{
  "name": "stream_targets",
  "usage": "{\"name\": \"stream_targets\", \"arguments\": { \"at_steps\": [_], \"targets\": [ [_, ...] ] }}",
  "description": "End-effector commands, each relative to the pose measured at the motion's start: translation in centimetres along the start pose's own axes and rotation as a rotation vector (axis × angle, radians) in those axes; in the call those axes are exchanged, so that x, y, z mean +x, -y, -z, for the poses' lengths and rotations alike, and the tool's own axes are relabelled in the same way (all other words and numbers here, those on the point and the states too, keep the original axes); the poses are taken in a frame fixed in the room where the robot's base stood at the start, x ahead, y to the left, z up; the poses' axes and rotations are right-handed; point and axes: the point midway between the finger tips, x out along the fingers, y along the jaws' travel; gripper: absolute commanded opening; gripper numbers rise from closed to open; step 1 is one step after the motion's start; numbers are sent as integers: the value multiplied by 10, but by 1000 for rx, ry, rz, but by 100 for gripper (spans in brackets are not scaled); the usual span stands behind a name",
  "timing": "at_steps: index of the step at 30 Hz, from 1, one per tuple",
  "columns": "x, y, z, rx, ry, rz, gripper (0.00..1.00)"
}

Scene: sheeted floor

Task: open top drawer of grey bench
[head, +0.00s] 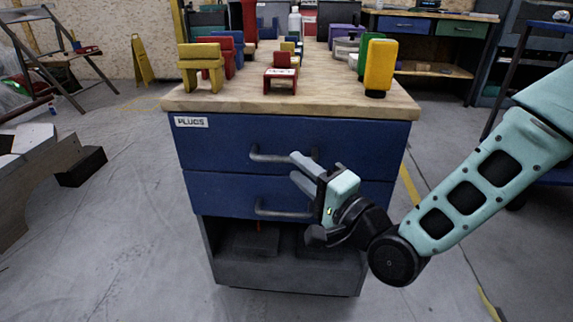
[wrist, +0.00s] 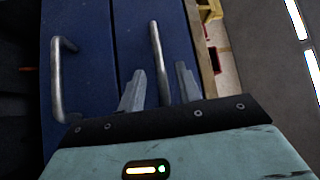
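The grey bench (head: 285,272) has a wooden top and two blue drawers. The top drawer (head: 225,140) bears a "PLUGS" label and looks closed, its front level with the lower drawer (head: 222,192). Its bar handle (head: 268,157) runs across the front; in the wrist view the handle (wrist: 156,45) appears upright. My gripper (head: 297,166) is at the right part of this handle. In the wrist view my gripper (wrist: 160,72) is open, one finger on each side of the handle. I see gaps between fingers and bar; the handle's near end is hidden by the gripper body.
The lower drawer's handle (head: 280,212) sits just below my gripper. Small coloured chairs, such as a yellow one (head: 201,66) and a red one (head: 281,75), stand on the bench top, with a yellow block (head: 380,65) near its right edge.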

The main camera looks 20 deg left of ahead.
Motion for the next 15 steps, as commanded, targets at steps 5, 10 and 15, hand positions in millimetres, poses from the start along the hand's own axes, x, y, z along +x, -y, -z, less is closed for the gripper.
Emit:
{"name": "stream_targets", "arguments": {
  "at_steps": [5,10,15],
  "targets": [
    [29,-2,-1,0,1,1,34],
    [44,-1,0,0,0,1,34],
    [47,0,0,1,1,-1,34]
  ]
}}
